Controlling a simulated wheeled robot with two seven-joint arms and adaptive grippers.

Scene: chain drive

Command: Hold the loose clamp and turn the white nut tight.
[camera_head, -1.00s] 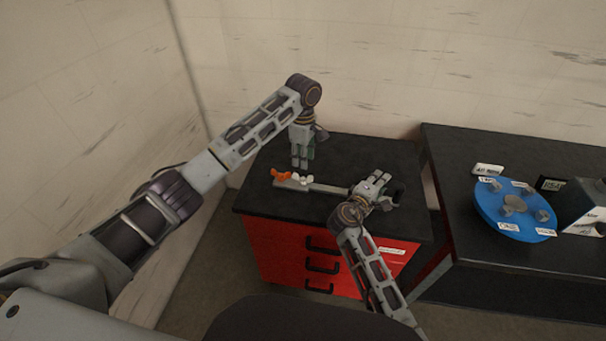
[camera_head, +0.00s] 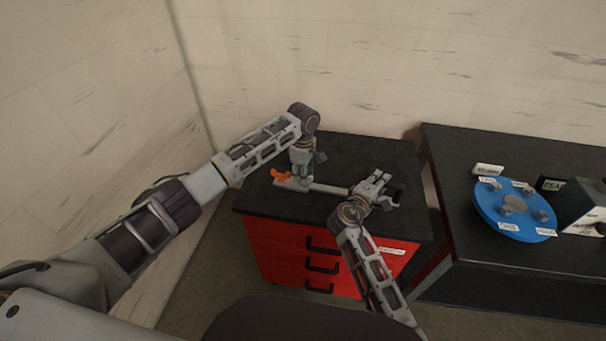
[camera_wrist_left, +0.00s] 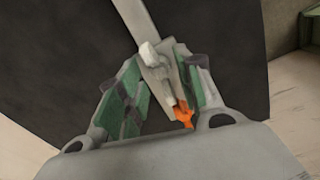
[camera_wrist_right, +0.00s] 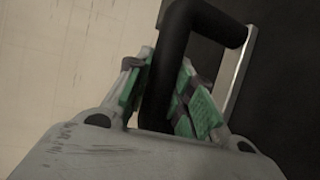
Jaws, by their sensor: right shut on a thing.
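The clamp is a long grey bar (camera_head: 328,188) lying on the black top of the red cabinet. It has an orange part (camera_head: 280,176) at its left end and a black handle (camera_head: 398,195) at its right end. My right gripper (camera_head: 382,184) is shut on the black handle, which passes between its green pads in the right wrist view (camera_wrist_right: 165,80). My left gripper (camera_head: 300,180) points down over the bar's left end. In the left wrist view its fingers are apart, with the white nut (camera_wrist_left: 150,54) and the orange part (camera_wrist_left: 184,115) between or just beyond them. Contact is unclear.
The red drawer cabinet (camera_head: 275,255) stands against the wall. To its right is a black table (camera_head: 470,262) with a blue disc (camera_head: 490,205) carrying several labelled grey pieces and a dark box (camera_head: 580,205). The cabinet top around the clamp is clear.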

